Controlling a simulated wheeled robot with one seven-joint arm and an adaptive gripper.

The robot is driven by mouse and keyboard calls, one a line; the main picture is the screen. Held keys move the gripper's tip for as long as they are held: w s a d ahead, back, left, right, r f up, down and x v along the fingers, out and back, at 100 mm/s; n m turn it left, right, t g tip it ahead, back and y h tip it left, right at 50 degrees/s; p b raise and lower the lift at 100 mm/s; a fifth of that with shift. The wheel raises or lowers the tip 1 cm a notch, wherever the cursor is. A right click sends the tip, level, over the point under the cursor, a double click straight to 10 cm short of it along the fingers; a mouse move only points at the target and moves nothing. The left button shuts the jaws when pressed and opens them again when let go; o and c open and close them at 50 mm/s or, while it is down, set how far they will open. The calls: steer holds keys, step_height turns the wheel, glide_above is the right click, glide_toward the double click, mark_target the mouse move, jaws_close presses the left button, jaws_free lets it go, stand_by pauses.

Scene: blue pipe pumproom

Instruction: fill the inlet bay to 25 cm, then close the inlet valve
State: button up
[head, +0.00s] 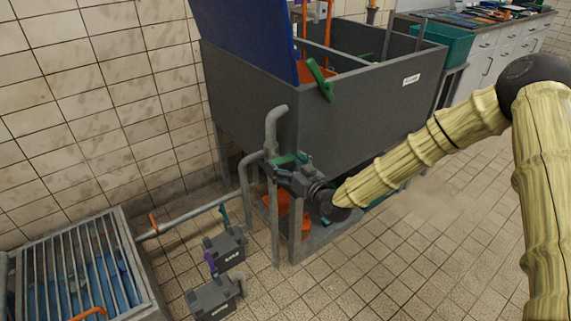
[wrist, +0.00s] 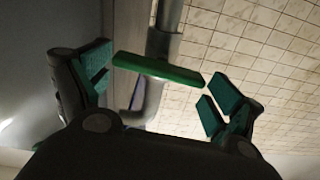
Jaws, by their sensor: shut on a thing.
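My gripper (head: 302,178) is at the grey pipe beside the front corner of the large grey tank (head: 345,125). In the wrist view, a green lever handle (wrist: 158,68) lies crosswise between the two green-padded fingers (wrist: 155,88), in front of a grey pipe (wrist: 165,42). The fingers are shut on this handle, gripping it by its ends. In the head view, a green handle (head: 288,159) shows by the gripper, partly hidden. The tank is divided into bays; its label (head: 411,80) is too small to read. The water level inside cannot be seen.
Another green lever (head: 320,80) is on the tank's rim beside a blue panel (head: 248,35). Two small grey boxes (head: 224,248) (head: 212,298) stand on the floor. A barred basin (head: 75,270) is at lower left. Tiled floor at right is open.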

steer(key=m, duration=0.6)
steer(key=shift+w+d+m, duration=0.1)
steer(key=shift+d+m, duration=0.05)
steer(key=shift+m, duration=0.15)
stand_by(0.3)
steer(key=o, duration=0.7)
steer(key=v, duration=1.2)
steer(key=shift+f, duration=0.15)
